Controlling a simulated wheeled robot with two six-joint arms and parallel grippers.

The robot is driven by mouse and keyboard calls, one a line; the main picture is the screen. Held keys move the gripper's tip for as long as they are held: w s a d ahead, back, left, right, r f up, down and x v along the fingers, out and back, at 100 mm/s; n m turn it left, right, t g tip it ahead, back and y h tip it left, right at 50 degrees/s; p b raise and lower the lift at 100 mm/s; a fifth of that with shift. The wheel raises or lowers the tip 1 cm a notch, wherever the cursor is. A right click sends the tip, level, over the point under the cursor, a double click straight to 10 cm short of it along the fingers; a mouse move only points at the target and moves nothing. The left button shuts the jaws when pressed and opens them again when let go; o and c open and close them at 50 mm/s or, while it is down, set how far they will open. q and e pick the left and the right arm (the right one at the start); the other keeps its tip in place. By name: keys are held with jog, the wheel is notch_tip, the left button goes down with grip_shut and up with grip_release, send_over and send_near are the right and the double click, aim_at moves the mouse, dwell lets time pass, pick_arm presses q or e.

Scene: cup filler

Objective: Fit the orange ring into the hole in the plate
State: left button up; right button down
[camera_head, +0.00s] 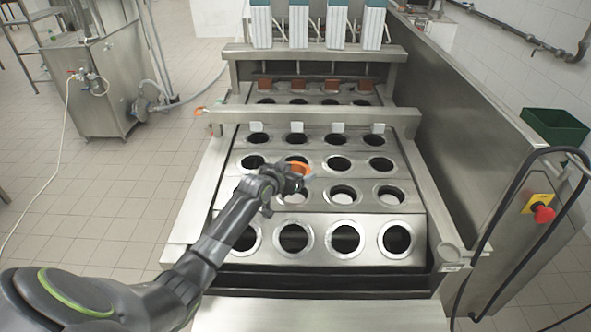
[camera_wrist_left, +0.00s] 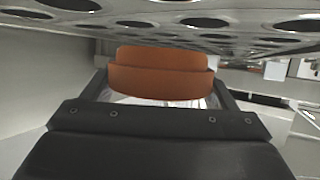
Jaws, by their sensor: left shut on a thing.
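My left gripper (camera_head: 293,178) is shut on the orange ring (camera_head: 304,167) and holds it over the metal plates of the filler, near the second column of holes from the left. In the left wrist view the ring (camera_wrist_left: 160,80) sits between the two dark fingers and shows as a stepped band with one wider part. The plate (camera_head: 318,201) has a row of round holes with bright rims. In the wrist view the ring appears apart from the plate (camera_wrist_left: 140,37). The gripper hides part of a hole beneath it. My right gripper is not in view.
Metal crossbars (camera_head: 305,116) span the machine behind the ring. A tall steel side wall (camera_head: 440,130) stands on the right, with a red stop button (camera_head: 543,214) and a dark bent rail. A green bin (camera_head: 555,126) sits at the far right. The tiled floor at left is mostly free.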

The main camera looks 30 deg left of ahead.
pick_arm(q)
notch_tip(320, 180, down, 4)
jog(key=b, duration=0.3)
jog(key=shift+w, duration=0.1)
jog(key=shift+f+b, duration=0.65)
jog(key=shift+b, duration=0.1)
jog(key=o, duration=0.9)
jog(key=shift+o, duration=0.2)
jog(key=b+v, duration=0.1)
jog(key=v, duration=1.6)
jog(key=shift+r, duration=0.2)
jog(key=shift+s, duration=0.25)
